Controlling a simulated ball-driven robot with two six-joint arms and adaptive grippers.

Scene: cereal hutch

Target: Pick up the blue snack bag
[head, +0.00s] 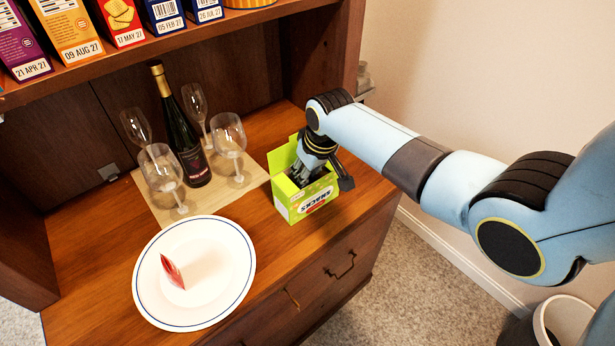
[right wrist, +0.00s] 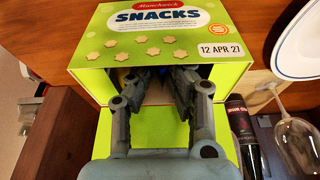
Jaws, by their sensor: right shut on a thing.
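The green snack box (head: 313,205) stands open at the right end of the wooden counter; its front, reading SNACKS, also shows in the right wrist view (right wrist: 160,40). My right gripper (head: 303,174) reaches down into the box's open top. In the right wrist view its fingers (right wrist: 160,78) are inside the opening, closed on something. A small bit of blue (right wrist: 164,70), seen between the fingertips, fits the blue snack bag; the rest of it is hidden by the fingers and box walls. My left gripper is out of view.
A white blue-rimmed plate (head: 148,297) holding a red packet (head: 172,272) lies left of the box. A wine bottle (head: 187,140) and several glasses stand on a mat (head: 216,205) behind. Cereal boxes (head: 68,28) line the shelf above. The floor is to the right.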

